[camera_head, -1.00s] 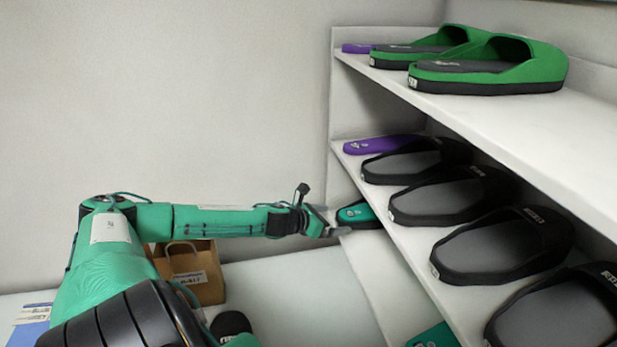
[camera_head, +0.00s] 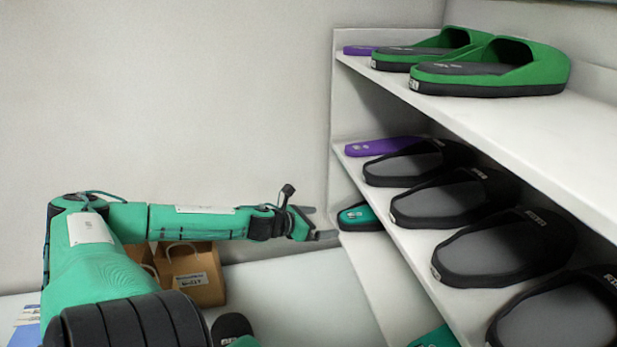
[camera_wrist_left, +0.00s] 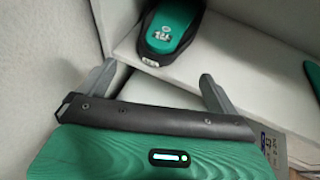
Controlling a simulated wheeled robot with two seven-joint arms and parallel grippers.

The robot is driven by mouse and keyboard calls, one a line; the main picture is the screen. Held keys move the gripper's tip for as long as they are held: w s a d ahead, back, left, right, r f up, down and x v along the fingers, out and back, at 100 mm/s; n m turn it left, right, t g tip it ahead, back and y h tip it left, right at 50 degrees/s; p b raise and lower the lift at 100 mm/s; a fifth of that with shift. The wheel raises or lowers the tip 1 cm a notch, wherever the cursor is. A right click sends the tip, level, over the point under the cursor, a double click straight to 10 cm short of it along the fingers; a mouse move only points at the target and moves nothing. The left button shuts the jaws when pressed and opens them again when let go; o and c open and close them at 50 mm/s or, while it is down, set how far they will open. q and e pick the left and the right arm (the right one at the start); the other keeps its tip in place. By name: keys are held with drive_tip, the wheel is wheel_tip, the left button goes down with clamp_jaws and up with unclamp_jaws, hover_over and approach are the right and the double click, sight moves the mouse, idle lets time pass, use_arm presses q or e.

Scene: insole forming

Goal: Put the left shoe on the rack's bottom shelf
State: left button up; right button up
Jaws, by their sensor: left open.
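A shoe with a green top and black sole (camera_head: 361,217) lies on the rack's bottom shelf (camera_head: 376,277), at its far left end. It also shows at the top of the left wrist view (camera_wrist_left: 168,34). My left gripper (camera_head: 326,222) is open and empty, just left of that shoe and apart from it. In the left wrist view its two spread fingers (camera_wrist_left: 157,86) point toward the shoe's end, with bare shelf between. My right gripper is not in view.
The middle shelf (camera_head: 408,218) above holds a purple insole (camera_head: 384,146) and several black slides (camera_head: 455,199). Green slides (camera_head: 493,68) stand on the top shelf. Part of another green item (camera_head: 434,337) shows lower down. A brown paper bag (camera_head: 192,277) stands behind my left arm.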

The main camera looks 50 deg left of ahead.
use_arm(q)
drive_tip(key=p+v, duration=0.1)
drive_tip(key=v, duration=0.2)
drive_tip(key=shift+s+r+p, duration=0.1)
drive_tip(key=shift+s+p, duration=0.15)
drive_tip(key=shift+p, duration=0.1)
idle(0.6)
